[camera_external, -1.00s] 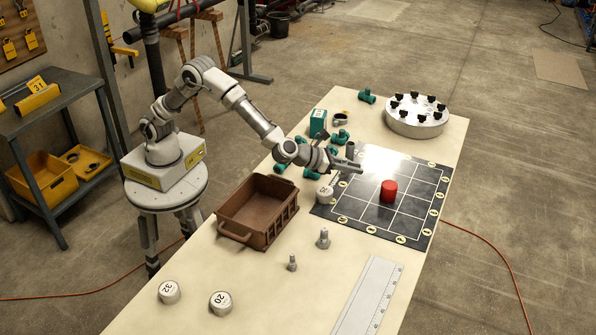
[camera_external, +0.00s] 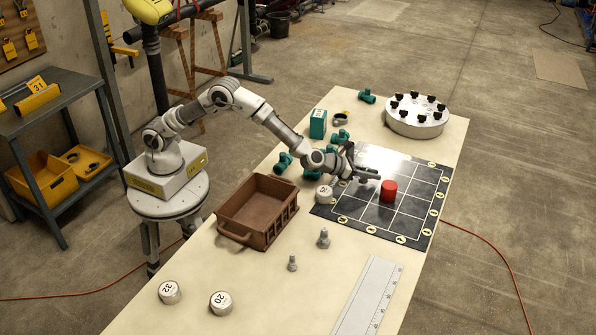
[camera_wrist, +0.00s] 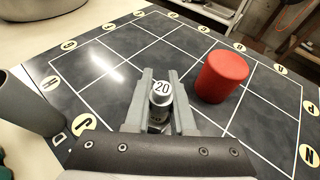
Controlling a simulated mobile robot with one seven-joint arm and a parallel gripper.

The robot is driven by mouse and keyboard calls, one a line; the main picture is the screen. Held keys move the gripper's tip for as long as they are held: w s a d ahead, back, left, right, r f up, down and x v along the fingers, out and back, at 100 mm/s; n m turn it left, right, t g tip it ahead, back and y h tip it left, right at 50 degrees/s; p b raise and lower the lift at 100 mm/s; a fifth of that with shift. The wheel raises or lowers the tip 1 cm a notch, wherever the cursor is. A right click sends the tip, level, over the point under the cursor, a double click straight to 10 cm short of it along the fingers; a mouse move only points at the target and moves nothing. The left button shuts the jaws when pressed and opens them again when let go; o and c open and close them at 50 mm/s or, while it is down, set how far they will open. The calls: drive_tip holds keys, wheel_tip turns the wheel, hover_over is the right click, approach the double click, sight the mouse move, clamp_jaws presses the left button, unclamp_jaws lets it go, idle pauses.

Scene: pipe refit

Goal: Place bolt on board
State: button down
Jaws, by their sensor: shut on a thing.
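My gripper (camera_external: 372,178) is low over the left part of the black board (camera_external: 408,222) with a white grid and lettered yellow discs. In the wrist view its two fingers (camera_wrist: 160,100) are shut on a grey metal bolt (camera_wrist: 161,92), whose round top is marked 20. The bolt is upright between the fingers. Its lower end is hidden, so I cannot tell whether it touches the board. A red cylinder (camera_external: 388,191) stands on the board just right of the gripper; it also shows in the wrist view (camera_wrist: 221,76).
Two loose bolts, a larger one (camera_external: 323,239) and a smaller one (camera_external: 292,263), stand on the table before the board. A round white holder (camera_external: 417,122) stands behind. Teal fittings (camera_external: 283,161) lie behind the arm.

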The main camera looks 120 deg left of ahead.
drive_tip(key=shift+f, duration=0.5)
drive_tip(key=shift+f, duration=0.2)
drive_tip(key=c, duration=0.8)
unclamp_jaws()
drive_tip(key=shift+o, duration=0.2)
drive_tip(key=shift+r, duration=0.15)
